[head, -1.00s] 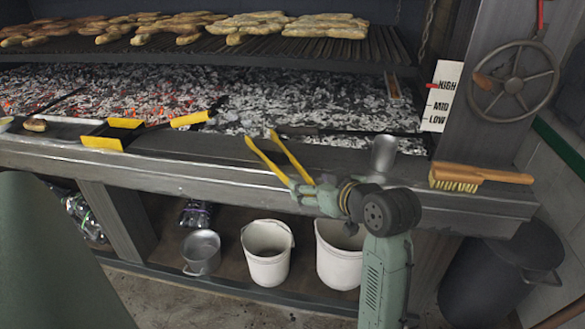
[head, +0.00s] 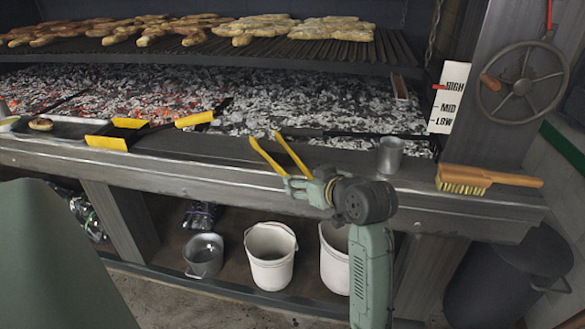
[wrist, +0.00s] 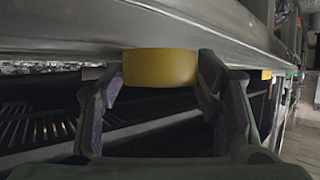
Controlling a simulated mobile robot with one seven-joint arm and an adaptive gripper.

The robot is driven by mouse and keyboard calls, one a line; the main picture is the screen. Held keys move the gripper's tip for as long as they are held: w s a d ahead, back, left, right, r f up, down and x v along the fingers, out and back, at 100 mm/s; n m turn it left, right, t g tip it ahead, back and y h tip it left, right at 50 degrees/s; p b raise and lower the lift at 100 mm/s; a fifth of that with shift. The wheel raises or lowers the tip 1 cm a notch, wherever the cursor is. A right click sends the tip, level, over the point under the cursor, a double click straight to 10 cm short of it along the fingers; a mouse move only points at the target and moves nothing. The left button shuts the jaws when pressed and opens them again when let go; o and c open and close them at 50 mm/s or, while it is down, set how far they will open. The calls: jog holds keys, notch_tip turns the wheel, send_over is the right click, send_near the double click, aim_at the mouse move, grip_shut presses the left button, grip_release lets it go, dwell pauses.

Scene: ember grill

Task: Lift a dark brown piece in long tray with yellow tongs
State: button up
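The yellow tongs (head: 266,156) are in my gripper (head: 298,187), above the grill's front ledge, their two arms spread apart and pointing up and left. In the wrist view a yellow part of the tongs (wrist: 160,68) sits between my gripper's fingers (wrist: 160,85), which look closed on it. The long tray (head: 68,131) lies on the ledge at the far left. A small brown piece (head: 41,124) lies in it, well left of the tongs. Its underside is hidden.
A black scoop with yellow edges and handle (head: 195,119) lies beside the tray. A metal cup (head: 391,156) and a brush (head: 488,179) stand right of my gripper. Glowing coals lie behind the ledge; breads lie on the grate (head: 300,48). Buckets (head: 271,255) stand below.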

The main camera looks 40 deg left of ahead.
jog(key=shift+c, duration=1)
jog(key=shift+c, duration=0.2)
jog(key=shift+c, duration=0.6)
jog(key=shift+r, duration=0.15)
jog(key=shift+c, duration=0.3)
notch_tip(320, 180, up, 8)
jog(key=p, duration=0.7)
jog(key=shift+r, duration=0.85)
